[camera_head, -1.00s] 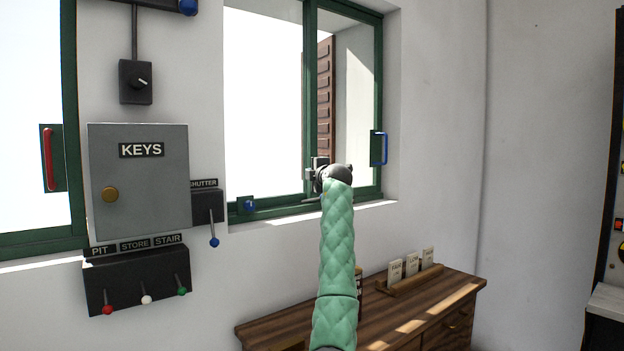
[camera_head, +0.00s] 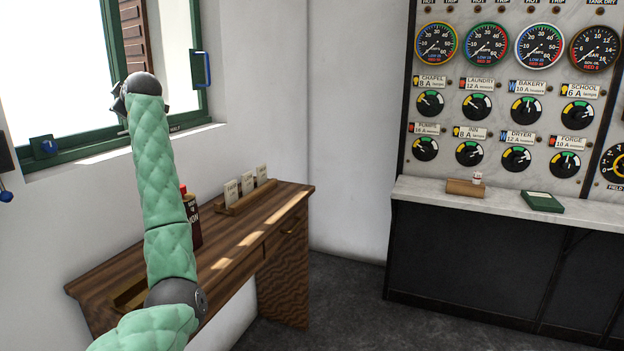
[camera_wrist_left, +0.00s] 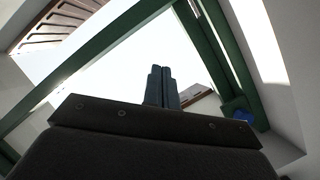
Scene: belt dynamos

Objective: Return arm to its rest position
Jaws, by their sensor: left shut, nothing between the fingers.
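My left arm, in a green padded sleeve, reaches up from the bottom left of the head view. Its gripper (camera_head: 124,100) is at the end, in front of the green-framed window (camera_head: 104,138), and is mostly hidden behind the dark wrist. In the left wrist view the gripper's two dark fingers (camera_wrist_left: 162,86) lie together, shut with nothing between them, with the window frame (camera_wrist_left: 225,55) behind. I cannot tell from these views whether the gripper touches the window. My right gripper is not in view.
A wooden desk (camera_head: 270,215) stands below the arm, with a dark bottle (camera_head: 193,222) and a card rack (camera_head: 247,197) on it. A gauge panel (camera_head: 505,75) rises behind a counter (camera_head: 500,205) at the right. The dark floor (camera_head: 345,300) between desk and counter is clear.

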